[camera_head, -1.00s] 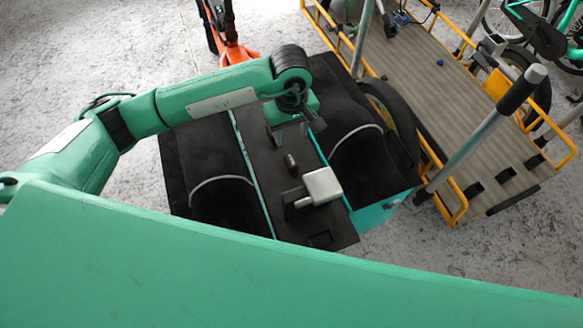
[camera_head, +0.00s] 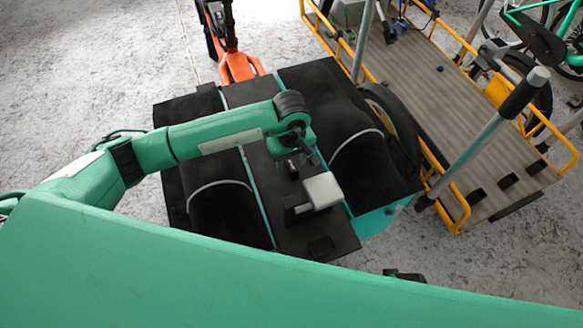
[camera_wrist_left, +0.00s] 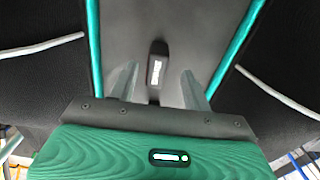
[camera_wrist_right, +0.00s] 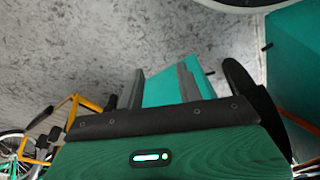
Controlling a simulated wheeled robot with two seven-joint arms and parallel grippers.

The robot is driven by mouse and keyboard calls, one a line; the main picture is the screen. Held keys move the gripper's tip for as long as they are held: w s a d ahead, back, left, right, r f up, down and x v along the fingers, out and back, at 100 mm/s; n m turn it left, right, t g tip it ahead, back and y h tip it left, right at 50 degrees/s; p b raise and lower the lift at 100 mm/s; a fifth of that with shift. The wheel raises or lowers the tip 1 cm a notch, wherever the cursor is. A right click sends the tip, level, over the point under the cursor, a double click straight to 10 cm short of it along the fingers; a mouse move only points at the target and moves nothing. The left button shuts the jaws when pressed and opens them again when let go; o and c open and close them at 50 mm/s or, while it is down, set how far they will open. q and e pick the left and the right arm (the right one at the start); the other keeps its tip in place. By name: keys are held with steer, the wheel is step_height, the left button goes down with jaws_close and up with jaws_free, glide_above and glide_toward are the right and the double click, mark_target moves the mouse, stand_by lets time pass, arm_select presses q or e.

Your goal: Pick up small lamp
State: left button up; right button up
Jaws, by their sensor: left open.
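A small dark block with a bright white strip, which looks like the small lamp (camera_wrist_left: 157,72), stands on the dark central panel in the left wrist view. It also seems to be the small dark lamp in the head view (camera_head: 291,170). My left gripper (camera_wrist_left: 158,85) is open, with the lamp showing between its two fingers. I cannot tell whether the fingers touch it. In the head view the left wrist hangs just behind the lamp and hides its own fingertips.
A pale grey block (camera_head: 322,191) on a dark bracket sits close to the lamp's right. Black padded surfaces (camera_head: 217,205) flank the panel. A cargo bike bed with yellow rails (camera_head: 450,95) and a slanted grey post (camera_head: 485,135) stand to the right.

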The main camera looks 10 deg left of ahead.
mark_target(292, 164)
arm_select(q)
steer(key=shift+w+f, duration=0.2)
steer(key=shift+f, duration=0.95)
steer(key=shift+w+f, duration=0.2)
steer(key=shift+f, duration=0.95)
arm_select(e)
steer(key=shift+f, duration=0.4)
arm_select(q)
steer(key=c, duration=1.1)
steer(key=shift+o, duration=0.2)
arm_select(e)
steer(key=shift+w+r, duration=0.1)
steer(key=shift+r, duration=0.05)
arm_select(q)
steer(key=shift+r, duration=0.15)
